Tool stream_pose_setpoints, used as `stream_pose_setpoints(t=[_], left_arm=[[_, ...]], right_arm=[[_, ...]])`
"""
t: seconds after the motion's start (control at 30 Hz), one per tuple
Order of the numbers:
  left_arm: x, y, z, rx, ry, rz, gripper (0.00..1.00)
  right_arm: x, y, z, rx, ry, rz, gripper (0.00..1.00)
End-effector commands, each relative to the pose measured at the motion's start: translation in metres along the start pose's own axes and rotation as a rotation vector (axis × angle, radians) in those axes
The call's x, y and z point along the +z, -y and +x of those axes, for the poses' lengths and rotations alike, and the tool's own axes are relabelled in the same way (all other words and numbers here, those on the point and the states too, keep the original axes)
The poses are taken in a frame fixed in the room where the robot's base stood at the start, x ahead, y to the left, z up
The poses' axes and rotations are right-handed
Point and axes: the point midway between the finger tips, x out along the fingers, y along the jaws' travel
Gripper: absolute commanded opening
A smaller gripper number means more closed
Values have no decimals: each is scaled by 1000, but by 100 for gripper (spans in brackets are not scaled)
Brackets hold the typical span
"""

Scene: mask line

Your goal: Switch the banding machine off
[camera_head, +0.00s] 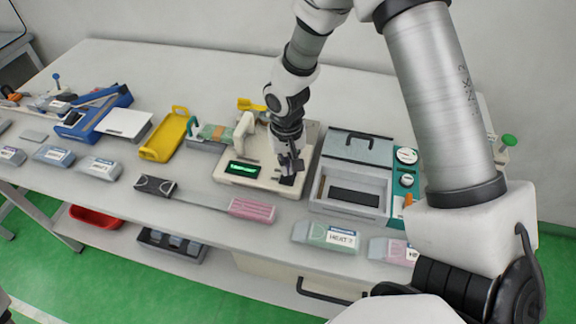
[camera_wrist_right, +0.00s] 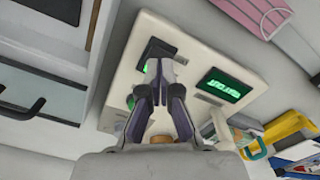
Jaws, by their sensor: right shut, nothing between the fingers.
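A cream machine, apparently the banding machine (camera_head: 262,146), stands mid-table. Its green display (camera_head: 243,169) is lit, and it also shows in the wrist view (camera_wrist_right: 224,88); its lettering is too small to read surely. A dark rocker-like switch (camera_wrist_right: 157,50) sits near the machine's edge, with a small green glow beside it; it shows in the head view too (camera_head: 287,180). My right gripper (camera_head: 291,166) points down over this side of the machine, shut and empty. In the wrist view its fingertips (camera_wrist_right: 163,68) are close to the switch; contact cannot be told. My left gripper is out of view.
A grey box with a lidded top and teal side panel (camera_head: 404,178) stands close on the right. A yellow tray (camera_head: 168,135) and blue device (camera_head: 95,115) stand to the left. Pink packs (camera_head: 253,210) and labelled packs (camera_head: 326,236) line the front edge.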

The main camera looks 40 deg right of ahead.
Motion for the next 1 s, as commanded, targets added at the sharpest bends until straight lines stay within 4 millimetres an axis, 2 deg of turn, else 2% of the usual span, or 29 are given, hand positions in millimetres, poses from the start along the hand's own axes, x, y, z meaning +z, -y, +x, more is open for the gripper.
stream_pose_setpoints(t=[1.0], left_arm=[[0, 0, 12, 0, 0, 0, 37]], right_arm=[[0, 0, 16, 0, 0, 0, 0]])
